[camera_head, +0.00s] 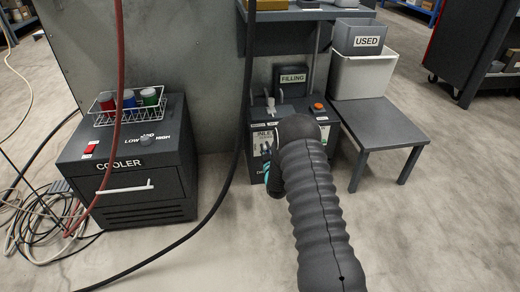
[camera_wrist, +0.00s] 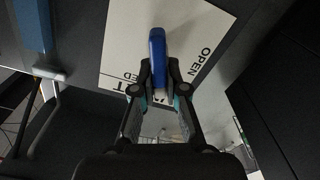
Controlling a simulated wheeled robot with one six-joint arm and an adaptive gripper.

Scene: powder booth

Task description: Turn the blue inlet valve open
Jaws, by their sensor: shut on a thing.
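In the wrist view the blue inlet valve handle (camera_wrist: 157,48) stands in front of a white label plate (camera_wrist: 118,50). The word OPEN is to its right; the letters "ED" show to its lower left, the rest hidden. My gripper (camera_wrist: 160,72) is shut on the lower part of the handle, one finger on each side. Only a bit of my gripper (camera_head: 266,174) shows beside the arm.
A cooler (camera_head: 145,205) with a wire rack of coloured cups stands left. A black hose (camera_head: 222,190) and a red hose (camera_head: 118,90) hang in front. Open floor lies between cooler and unit.

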